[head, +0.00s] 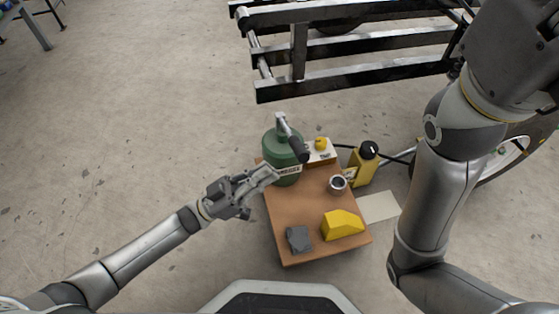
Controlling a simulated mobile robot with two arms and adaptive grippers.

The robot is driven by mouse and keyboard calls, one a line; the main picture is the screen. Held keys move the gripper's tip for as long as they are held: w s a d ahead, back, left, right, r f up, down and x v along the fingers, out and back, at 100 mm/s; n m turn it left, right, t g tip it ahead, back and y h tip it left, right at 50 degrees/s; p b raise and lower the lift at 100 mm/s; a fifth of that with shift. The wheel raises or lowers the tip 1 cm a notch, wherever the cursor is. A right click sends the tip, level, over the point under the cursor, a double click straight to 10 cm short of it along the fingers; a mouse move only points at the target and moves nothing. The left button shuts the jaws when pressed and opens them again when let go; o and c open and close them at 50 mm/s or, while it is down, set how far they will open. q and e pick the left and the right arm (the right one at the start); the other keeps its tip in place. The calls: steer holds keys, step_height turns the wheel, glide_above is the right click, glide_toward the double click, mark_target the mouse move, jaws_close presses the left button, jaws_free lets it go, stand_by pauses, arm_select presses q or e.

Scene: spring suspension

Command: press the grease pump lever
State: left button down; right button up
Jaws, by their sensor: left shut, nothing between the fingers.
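The grease pump (270,150) is a green cylinder standing at the far left of a small brown table. Its lever (293,136) rises on a grey metal arm and ends in a dark grip tilted down to the right. A pale label with dark letters shows at the pump's lower front. My left gripper (272,172) is shut and empty. Its fingertips are at the pump's front left side, below the lever; I cannot tell whether they touch the pump. My right arm (440,190) stands on the right, and its gripper is not in view.
The table (300,206) also holds a yellow wedge (342,225), a dark grey block (298,239), a small round cup (337,184) and a labelled box with a yellow knob (321,147). A yellow bottle (361,168) stands at the right edge. A metal frame (350,68) is behind.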

arm_select(q)
steer(key=shift+w+p+v, duration=0.15)
steer(key=shift+p+v, duration=0.05)
steer(key=shift+v, duration=1.1)
steer(key=shift+w+p+v, duration=0.15)
steer(key=shift+v, duration=1.1)
steer(key=shift+a+r, duration=0.15)
steer(key=shift+a, duration=0.05)
